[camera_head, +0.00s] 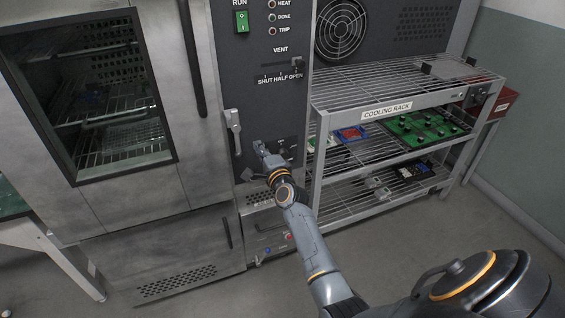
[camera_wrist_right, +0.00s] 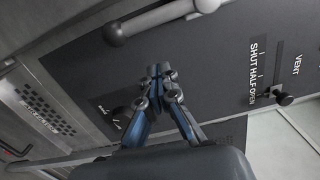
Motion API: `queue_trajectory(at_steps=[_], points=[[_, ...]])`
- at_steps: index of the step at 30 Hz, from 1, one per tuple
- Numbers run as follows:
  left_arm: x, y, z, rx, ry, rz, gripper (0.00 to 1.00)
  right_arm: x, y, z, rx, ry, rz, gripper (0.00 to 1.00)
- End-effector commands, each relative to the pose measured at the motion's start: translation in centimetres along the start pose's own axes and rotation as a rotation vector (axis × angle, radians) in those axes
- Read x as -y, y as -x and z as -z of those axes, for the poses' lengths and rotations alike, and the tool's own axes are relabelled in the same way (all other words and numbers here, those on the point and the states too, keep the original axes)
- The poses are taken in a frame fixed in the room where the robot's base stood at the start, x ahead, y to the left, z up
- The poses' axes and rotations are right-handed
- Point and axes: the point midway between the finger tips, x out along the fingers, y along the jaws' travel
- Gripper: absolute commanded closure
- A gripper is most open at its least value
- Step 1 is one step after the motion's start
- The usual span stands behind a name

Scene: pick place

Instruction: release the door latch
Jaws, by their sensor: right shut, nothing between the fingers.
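The door latch (camera_head: 233,130) is a pale grey lever on the oven's dark control panel, just right of the door edge. It hangs upright in the head view. In the right wrist view the latch (camera_wrist_right: 158,17) runs across the top, with its rounded knob end near the fingertips. My right gripper (camera_head: 261,149) is in front of the panel, right of and below the latch. Its fingertips (camera_wrist_right: 160,72) are together and empty, apart from the latch. My left gripper is in neither view.
The oven door (camera_head: 190,180) looks closed, with a window and a dark handle (camera_head: 192,55). A vent slider (camera_head: 297,63) is above the latch. The cooling rack (camera_head: 385,112) with boards stands close on the right. The floor (camera_head: 215,290) in front is clear.

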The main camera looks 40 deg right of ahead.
Motion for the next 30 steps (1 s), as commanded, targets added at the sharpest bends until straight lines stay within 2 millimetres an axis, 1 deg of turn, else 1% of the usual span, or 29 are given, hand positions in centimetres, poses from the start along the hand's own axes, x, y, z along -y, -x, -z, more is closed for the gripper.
queue_trajectory(at_steps=[4, 7, 9, 15, 18, 21, 24, 30], points=[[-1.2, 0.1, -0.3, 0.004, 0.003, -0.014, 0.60, -0.1, 1.5, -0.1, 0.002, -0.001, -0.001, 1.00], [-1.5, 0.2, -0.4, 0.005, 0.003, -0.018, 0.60, -0.1, 2.8, -0.1, 0.000, 0.000, -0.001, 1.00], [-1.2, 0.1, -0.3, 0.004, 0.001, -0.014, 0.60, -0.1, 3.8, -0.1, 0.001, -0.001, -0.001, 1.00], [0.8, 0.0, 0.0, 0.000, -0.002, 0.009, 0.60, -0.1, 7.2, 0.0, 0.001, 0.000, -0.001, 1.00], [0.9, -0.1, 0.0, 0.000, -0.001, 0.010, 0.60, -0.1, 8.6, 0.0, 0.000, 0.000, -0.002, 1.00], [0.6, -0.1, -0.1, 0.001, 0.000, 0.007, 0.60, -0.1, 9.5, 0.0, 0.000, -0.001, -0.001, 1.00], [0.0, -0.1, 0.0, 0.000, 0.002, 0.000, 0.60, 0.0, 9.9, 0.0, 0.000, 0.000, 0.000, 1.00], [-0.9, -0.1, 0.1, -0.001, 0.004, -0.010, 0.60, 0.0, 10.0, 0.0, 0.000, 0.000, 0.000, 1.00]])
